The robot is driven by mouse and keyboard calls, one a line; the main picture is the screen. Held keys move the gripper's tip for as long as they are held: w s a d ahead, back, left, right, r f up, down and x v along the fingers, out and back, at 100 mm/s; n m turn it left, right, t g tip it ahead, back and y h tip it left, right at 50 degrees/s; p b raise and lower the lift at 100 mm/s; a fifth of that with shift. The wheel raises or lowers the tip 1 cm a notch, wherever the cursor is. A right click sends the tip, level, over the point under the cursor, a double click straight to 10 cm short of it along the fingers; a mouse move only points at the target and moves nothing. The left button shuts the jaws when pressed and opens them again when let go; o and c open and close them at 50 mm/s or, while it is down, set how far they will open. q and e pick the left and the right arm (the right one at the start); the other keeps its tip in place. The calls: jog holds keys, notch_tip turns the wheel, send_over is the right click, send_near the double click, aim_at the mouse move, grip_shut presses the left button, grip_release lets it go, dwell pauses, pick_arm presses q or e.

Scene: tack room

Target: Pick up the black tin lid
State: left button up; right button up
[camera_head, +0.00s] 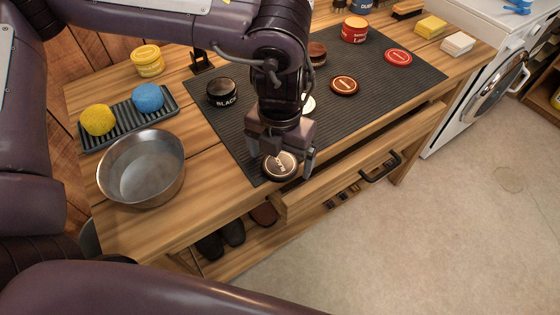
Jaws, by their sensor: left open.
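The black tin lid (280,166) is a round dark disc with a pale ring and lettering. It lies on the dark ribbed mat (400,91) near the mat's front edge. My left gripper (288,172) is open and points down over the lid, with one finger on each side of it. The gripper body hides the lid's far part, and I cannot tell whether the fingers touch it. The open black tin (221,93) stands on the mat, to the left of and behind the lid. My right gripper is not in view.
A metal bowl (141,184) and a tray (112,127) with yellow and blue sponges stand left. A red tin (355,30), a brown lid (344,86) and a red lid (398,57) lie behind right. An open drawer (335,183) juts out below the front edge.

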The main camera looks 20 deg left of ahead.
pick_arm(q)
jog(key=shift+f, duration=0.1)
jog(key=shift+c, duration=0.3)
jog(key=c, duration=1)
